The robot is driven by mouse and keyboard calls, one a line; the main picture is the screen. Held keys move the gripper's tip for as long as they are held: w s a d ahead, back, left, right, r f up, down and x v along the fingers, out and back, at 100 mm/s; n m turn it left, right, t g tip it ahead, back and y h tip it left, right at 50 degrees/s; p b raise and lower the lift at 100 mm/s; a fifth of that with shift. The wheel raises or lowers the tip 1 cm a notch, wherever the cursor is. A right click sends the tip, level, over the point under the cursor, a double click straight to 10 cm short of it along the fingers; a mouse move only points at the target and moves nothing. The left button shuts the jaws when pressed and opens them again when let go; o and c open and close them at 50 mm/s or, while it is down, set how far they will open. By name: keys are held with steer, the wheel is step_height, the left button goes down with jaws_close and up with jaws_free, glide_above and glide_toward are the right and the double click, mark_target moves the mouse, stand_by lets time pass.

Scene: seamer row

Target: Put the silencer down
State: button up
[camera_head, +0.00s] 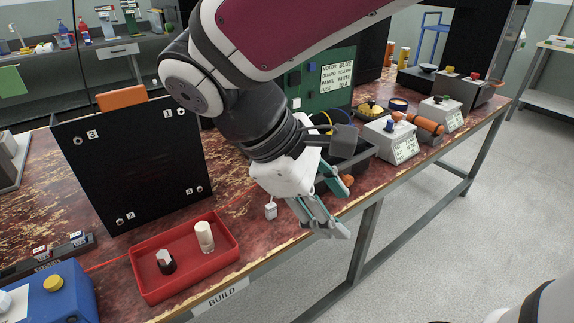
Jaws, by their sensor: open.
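My gripper (341,211) hangs over the front edge of the workbench (222,177), pointing down and to the right. Its teal fingers are apart, and I see nothing held between them. A pale, upright cylinder (204,236) stands in the red tray (186,280), left of my gripper and well apart from it; it may be the silencer, but I cannot tell for sure. A black, white and red knob-like part (165,261) is in the same tray, left of the cylinder.
A black numbered panel (130,160) stands behind the tray. A blue box with a yellow button (60,292) is at the front left. A small white tag-like piece (270,210) lies near my gripper. Grey control boxes (392,140) line the bench to the right. The floor (450,250) in front is clear.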

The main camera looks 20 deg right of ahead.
steer(key=s+d+f+m+t+y, duration=0.1)
steer(key=s+m+y, duration=0.5)
steer(key=s+m, duration=0.3)
steer(key=shift+s+d+f+m+t+y, duration=0.3)
steer(key=shift+s+d+m, duration=0.1)
steer(key=shift+s, duration=1.2)
